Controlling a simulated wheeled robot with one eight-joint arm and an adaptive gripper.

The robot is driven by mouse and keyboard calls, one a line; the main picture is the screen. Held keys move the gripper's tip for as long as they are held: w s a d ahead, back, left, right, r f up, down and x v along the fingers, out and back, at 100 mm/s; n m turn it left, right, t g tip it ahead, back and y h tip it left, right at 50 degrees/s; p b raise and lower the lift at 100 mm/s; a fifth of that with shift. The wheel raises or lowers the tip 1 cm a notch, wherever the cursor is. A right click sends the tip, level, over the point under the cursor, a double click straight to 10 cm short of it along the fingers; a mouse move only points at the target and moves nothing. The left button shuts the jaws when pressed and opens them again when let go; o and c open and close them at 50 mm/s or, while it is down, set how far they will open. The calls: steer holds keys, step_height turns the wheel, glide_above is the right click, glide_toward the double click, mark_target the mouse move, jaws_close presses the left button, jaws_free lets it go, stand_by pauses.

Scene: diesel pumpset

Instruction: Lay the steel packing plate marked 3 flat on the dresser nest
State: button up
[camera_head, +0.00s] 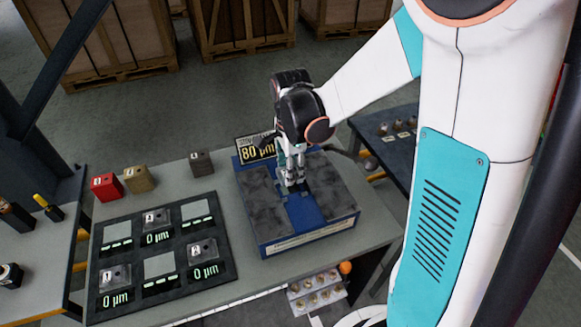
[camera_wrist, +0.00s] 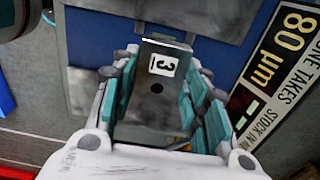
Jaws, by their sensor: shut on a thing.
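My gripper (camera_head: 291,180) points down over the dresser (camera_head: 335,200), a blue block with dark grey top pads and a blue middle band. In the wrist view my gripper (camera_wrist: 160,105) has its teal fingers shut on the steel packing plate (camera_wrist: 157,92), which bears a white label with a black 3. The fingers hide most of the plate in the head view. The nest lies under and around the fingertips at the blue band and is largely hidden. I cannot tell whether the plate touches it or hangs just above.
A sign reading 80 µm (camera_head: 257,149) stands at the dresser's back edge. A dark board (camera_head: 160,256) at left has several pads with displays, some holding plates. Red (camera_head: 106,187), tan (camera_head: 138,179) and dark (camera_head: 202,163) blocks stand behind it. A tray of small parts (camera_head: 317,292) is in front.

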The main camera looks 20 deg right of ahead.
steer(key=shift+f+b, duration=1.75)
steer(key=shift+f, duration=0.4)
steer(key=shift+f+b, duration=0.55)
steer(key=shift+b, duration=0.05)
steer(key=o, duration=1.5)
steer(key=shift+r, duration=0.1)
step_height(320, 180, up, 12)
step_height(320, 180, up, 6)
steer(key=p, duration=0.5)
glide_above(290, 188)
steer(key=shift+s, duration=0.15)
